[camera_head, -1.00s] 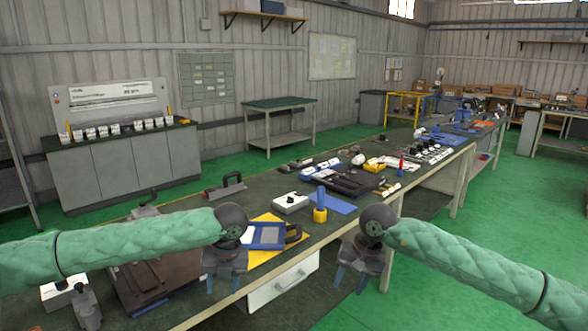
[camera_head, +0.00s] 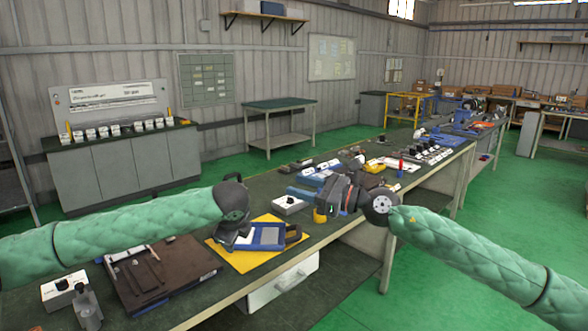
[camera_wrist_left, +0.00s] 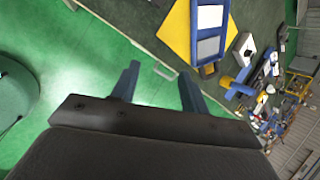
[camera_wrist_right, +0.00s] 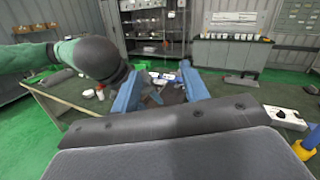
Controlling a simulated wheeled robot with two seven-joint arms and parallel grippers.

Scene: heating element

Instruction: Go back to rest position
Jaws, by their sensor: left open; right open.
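My left gripper (camera_wrist_left: 158,88) is open and empty in the left wrist view, over the green floor beside the bench edge. In the head view the left wrist hangs over the bench front by the yellow mat, and its fingers are hidden. My right gripper (camera_wrist_right: 160,90) is open in the right wrist view, with nothing between its blue fingers. In the head view it (camera_head: 308,184) is turned to point left over the bench. Both arms are bent inward, apart from each other.
The long bench carries a yellow mat (camera_head: 226,257) with a blue-grey device (camera_head: 268,235), a dark tray (camera_head: 190,262), a white box (camera_head: 289,205) and several parts. A white drawer (camera_head: 283,284) sits below. The green floor (camera_head: 480,222) at right is clear.

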